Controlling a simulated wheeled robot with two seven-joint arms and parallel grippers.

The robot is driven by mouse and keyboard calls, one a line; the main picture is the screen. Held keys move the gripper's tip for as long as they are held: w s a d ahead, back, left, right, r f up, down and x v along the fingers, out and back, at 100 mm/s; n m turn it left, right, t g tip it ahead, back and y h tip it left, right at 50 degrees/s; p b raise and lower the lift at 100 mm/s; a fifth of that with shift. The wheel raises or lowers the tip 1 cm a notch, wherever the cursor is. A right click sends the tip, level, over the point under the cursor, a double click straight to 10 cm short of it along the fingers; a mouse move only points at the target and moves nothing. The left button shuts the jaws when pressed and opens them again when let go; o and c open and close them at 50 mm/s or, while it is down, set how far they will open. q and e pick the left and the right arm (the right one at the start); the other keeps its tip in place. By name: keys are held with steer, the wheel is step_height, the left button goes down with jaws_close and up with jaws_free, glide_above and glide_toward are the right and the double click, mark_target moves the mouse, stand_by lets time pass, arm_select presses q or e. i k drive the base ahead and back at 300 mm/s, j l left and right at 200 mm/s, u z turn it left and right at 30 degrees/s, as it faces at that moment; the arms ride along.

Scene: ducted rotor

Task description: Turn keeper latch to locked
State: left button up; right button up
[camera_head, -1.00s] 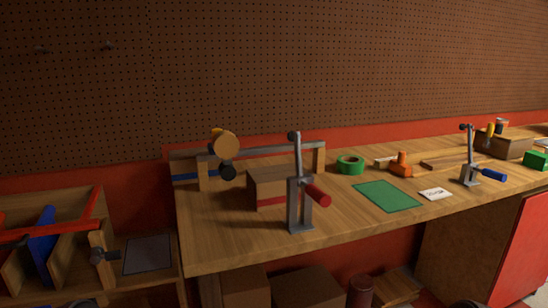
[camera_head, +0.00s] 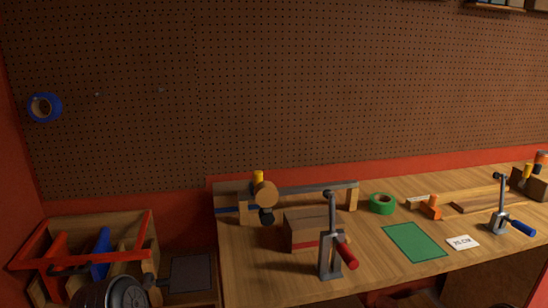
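No part is clearly recognisable as the keeper latch at this distance. A wooden fixture with a long grey bar (camera_head: 315,188) stands at the left end of the bench. It carries a round wooden disc (camera_head: 265,194), a small yellow piece (camera_head: 258,176) above the disc and a black knob (camera_head: 266,215) below it. Whether any of these is the latch, and how it is turned, I cannot tell. A grey upright lever clamp with a red handle (camera_head: 347,254) stands in front of a wooden block (camera_head: 302,230). Neither of my grippers is visible.
A green mat (camera_head: 414,242), green tape roll (camera_head: 381,204), orange tool (camera_head: 431,207), white card (camera_head: 462,242) and blue-handled clamp (camera_head: 520,227) lie to the right. A rack with red bars (camera_head: 85,257) stands lower left. Blue tape (camera_head: 44,107) hangs on the pegboard. The bench's front strip is partly clear.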

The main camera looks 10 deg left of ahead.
mark_target(160, 283)
steer(key=u, duration=1.05)
